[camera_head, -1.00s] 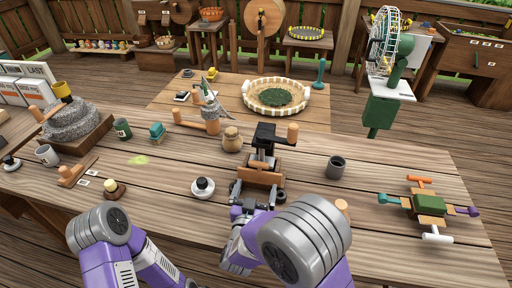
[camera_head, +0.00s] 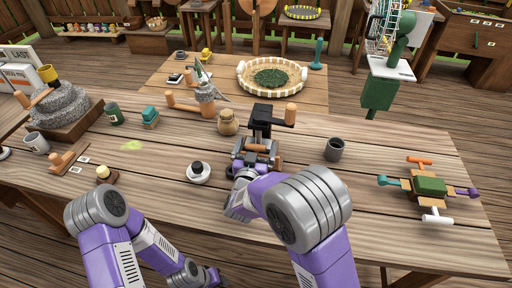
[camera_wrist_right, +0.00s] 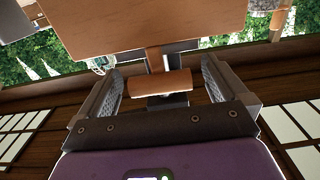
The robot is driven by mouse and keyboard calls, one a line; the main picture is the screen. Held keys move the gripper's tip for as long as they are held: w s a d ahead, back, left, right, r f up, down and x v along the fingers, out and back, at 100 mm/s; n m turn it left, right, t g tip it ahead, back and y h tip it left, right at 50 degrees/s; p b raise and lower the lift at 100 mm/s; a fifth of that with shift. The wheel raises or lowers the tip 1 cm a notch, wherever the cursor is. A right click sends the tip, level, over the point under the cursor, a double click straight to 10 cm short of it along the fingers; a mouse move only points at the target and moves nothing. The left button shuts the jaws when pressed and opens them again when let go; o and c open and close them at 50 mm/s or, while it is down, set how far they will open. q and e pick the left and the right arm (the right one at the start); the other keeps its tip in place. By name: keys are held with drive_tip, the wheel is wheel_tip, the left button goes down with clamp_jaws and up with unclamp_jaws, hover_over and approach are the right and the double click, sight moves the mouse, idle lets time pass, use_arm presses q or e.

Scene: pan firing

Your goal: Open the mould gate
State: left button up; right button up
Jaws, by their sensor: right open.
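The mould stands mid-table in the head view as a small press with a black upper block (camera_head: 262,117) and a wooden side knob (camera_head: 291,114). My right gripper (camera_head: 255,157) is at its front, and its jaws and wrist hide much of the lower front. In the right wrist view, the open fingers (camera_wrist_right: 162,90) stand on either side of a short wooden bar handle (camera_wrist_right: 160,86), with space on both sides. A wooden panel (camera_wrist_right: 150,25) fills the top of that view. My left gripper (camera_head: 198,276) is low at the bottom edge, away from the mould; its jaws are unclear.
A black-and-white round object (camera_head: 199,172) sits left of my right gripper. A dark cup (camera_head: 334,149) stands to the right and a jar (camera_head: 228,122) behind left. A four-handled device (camera_head: 430,187) is at far right. The table front between cup and device is clear.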

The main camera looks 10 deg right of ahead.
sight(255, 151)
drive_tip(key=c, duration=1.3)
drive_tip(key=shift+s+a+f, duration=0.1)
drive_tip(key=shift+s+a, duration=0.05)
drive_tip(key=shift+s, duration=0.15)
drive_tip(key=shift+f+v, duration=0.25)
drive_tip(key=shift+v, duration=0.95)
drive_tip(key=shift+s+a+f+b, duration=0.25)
drive_tip(key=shift+s+f, duration=0.1)
drive_tip(key=shift+s, duration=0.3)
drive_tip(key=shift+s+a+f+b, duration=0.2)
drive_tip(key=shift+s+f, duration=0.2)
drive_tip(key=shift+s, duration=0.25)
drive_tip(key=o, duration=1.3)
drive_tip(key=shift+r, duration=0.1)
drive_tip(key=p+v, duration=0.1)
drive_tip(key=v, duration=0.6)
drive_tip(key=shift+s, duration=0.35)
